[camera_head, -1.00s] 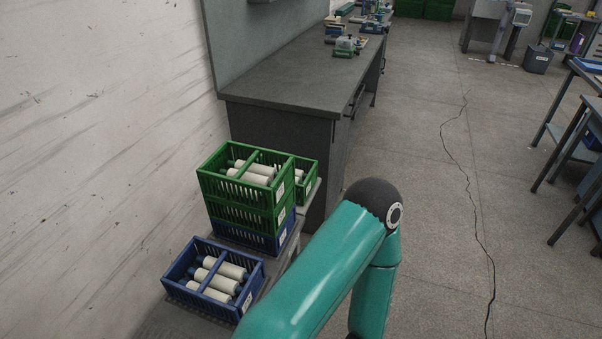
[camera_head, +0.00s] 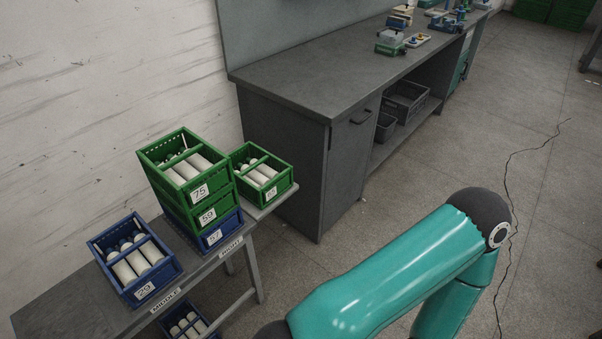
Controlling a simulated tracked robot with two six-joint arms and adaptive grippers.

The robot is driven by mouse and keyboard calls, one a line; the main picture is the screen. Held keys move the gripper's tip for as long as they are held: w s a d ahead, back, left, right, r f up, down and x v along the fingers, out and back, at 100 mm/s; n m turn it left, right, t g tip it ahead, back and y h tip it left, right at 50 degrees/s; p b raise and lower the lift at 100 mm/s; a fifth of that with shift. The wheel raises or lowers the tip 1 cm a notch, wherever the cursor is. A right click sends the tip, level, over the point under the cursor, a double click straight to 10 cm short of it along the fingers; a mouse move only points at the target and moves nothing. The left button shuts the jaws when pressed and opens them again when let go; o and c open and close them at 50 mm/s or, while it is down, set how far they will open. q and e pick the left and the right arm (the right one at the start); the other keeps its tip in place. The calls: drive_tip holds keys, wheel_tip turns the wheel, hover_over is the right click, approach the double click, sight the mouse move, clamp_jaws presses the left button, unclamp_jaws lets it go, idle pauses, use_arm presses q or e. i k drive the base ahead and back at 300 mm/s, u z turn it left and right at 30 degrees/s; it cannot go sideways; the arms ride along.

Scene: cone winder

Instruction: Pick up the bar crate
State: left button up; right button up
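Several slatted crates stand on a grey bench (camera_head: 75,304); which one is the bar crate I cannot tell. A blue crate (camera_head: 112,282) labelled 29 holds white cylinders and stands near the "MIDDLE" label. Near the "RIGHT" label is a stack: a green crate (camera_head: 163,176) labelled 75 with white cylinders, a green crate (camera_head: 185,219) labelled 59, and a blue crate (camera_head: 212,237) labelled 57 at the bottom. A smaller green crate (camera_head: 276,188) with cylinders sits right of the stack. A teal arm of mine shows at lower right; neither gripper is in view.
Another blue crate (camera_head: 198,335) with cylinders sits below the bench. A dark workbench (camera_head: 318,81) with small devices on top stands behind, with grey bins (camera_head: 405,102) on its lower shelf. A wall is at the left. The floor at right is open.

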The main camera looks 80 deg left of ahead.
sight(258, 183)
drive_tip(key=z, duration=0.15)
drive_tip(key=i, duration=1)
drive_tip(key=u, duration=1.5)
drive_tip(key=i, duration=0.15)
drive_tip(key=u, duration=1.95)
drive_tip(key=k, duration=0.6)
drive_tip(key=u, duration=0.25)
drive_tip(key=i, duration=1.65)
drive_tip(key=z, duration=0.3)
